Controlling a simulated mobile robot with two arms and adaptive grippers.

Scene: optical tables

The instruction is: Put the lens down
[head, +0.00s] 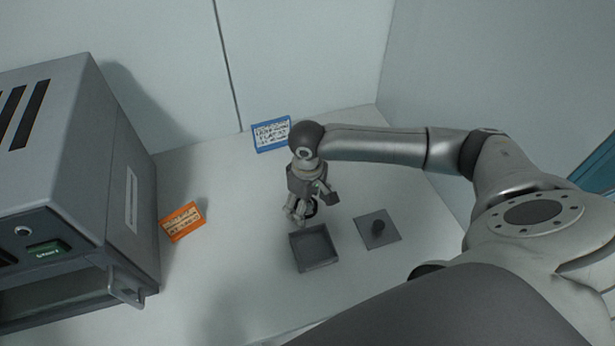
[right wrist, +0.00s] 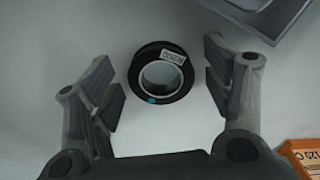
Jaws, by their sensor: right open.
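The lens is a black ring with a clear centre (right wrist: 134,76), a small white label and a blue dot. In the right wrist view it appears to lie flat on the pale table, between my right gripper's fingers (right wrist: 163,90). The fingers are open, with a gap on either side of the lens. In the head view my right gripper (head: 301,211) points down just behind the open grey box, and the lens (head: 311,208) shows as a small dark ring partly hidden by the fingers. My left gripper is not in view.
An open square grey box (head: 299,255) stands in front of the gripper, its knobbed lid (head: 388,239) lying to the right. An orange card (head: 182,222) and a blue-edged card (head: 271,135) are on the table. A large grey machine (head: 125,190) fills the left. Walls close the back.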

